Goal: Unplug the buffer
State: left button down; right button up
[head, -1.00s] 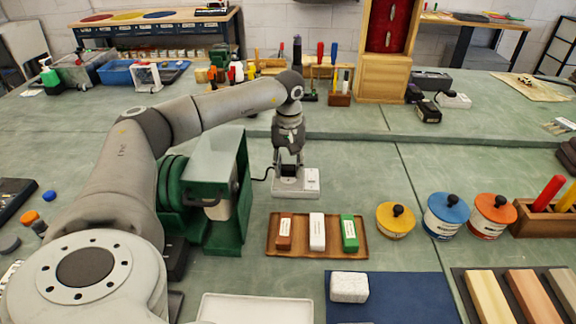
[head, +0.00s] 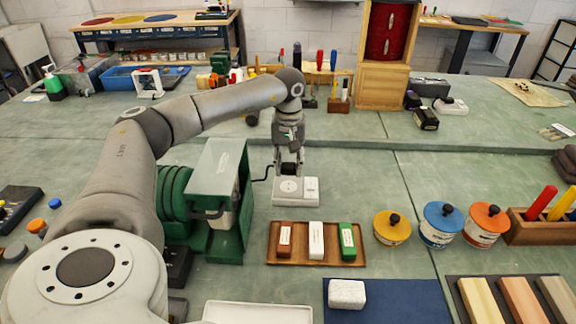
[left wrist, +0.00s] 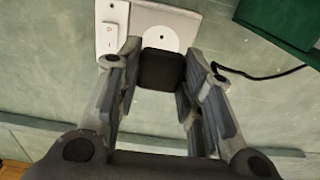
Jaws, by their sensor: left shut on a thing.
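The buffer is the green bench machine (head: 220,185) left of centre in the head view, with green wheels at its left side. My left gripper (head: 289,165) is shut on the black plug (head: 289,169), just above the white socket block (head: 308,192). In the left wrist view the plug (left wrist: 161,70) sits between the two fingers. The socket block (left wrist: 178,22) behind it shows a bare round outlet face and a switch, so the plug appears clear of the outlet. A black cord (left wrist: 262,76) runs beside it toward the green machine. My right gripper is not in view.
In front of the socket block is a wooden tray (head: 272,258) with brown, white and green bars. Yellow (head: 391,230), blue (head: 440,226) and orange (head: 482,227) lidded tins stand to the right. Bench space right of the socket block is clear.

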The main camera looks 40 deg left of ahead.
aim_at(288, 165)
pick_arm(q)
jog(key=shift+r, duration=0.35)
jog(key=c, duration=0.9)
grip_release()
notch_tip(288, 165, up, 12)
